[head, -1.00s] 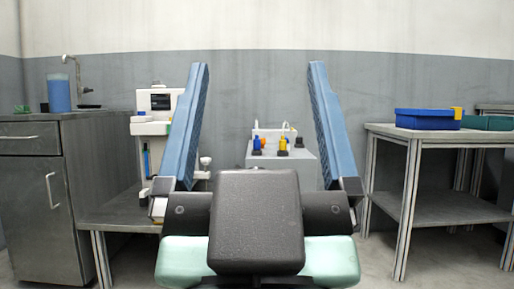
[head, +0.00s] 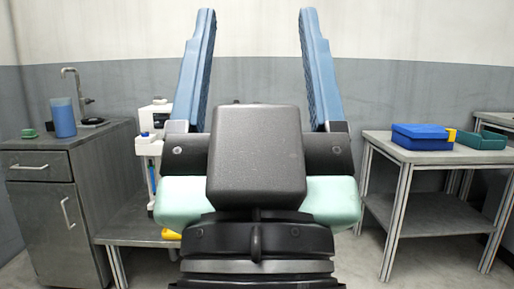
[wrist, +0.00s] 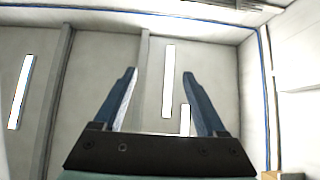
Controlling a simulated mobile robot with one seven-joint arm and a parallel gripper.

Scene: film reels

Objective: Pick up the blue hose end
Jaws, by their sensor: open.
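I cannot make out the blue hose end in either view now; my arm covers the middle of the head view. My gripper (head: 257,14) stands in the centre of the head view with its two blue fingers pointing up, wide apart and with nothing between them. In the wrist view my gripper (wrist: 159,73) is also open and empty, facing the ceiling and its light strips.
A counter (head: 62,158) with a tap and a blue container (head: 63,118) stands at left. A white device (head: 152,145) is beside it. At right a table (head: 395,152) holds a blue box (head: 422,143) and a green tray (head: 482,140). Floor shows between table and arm.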

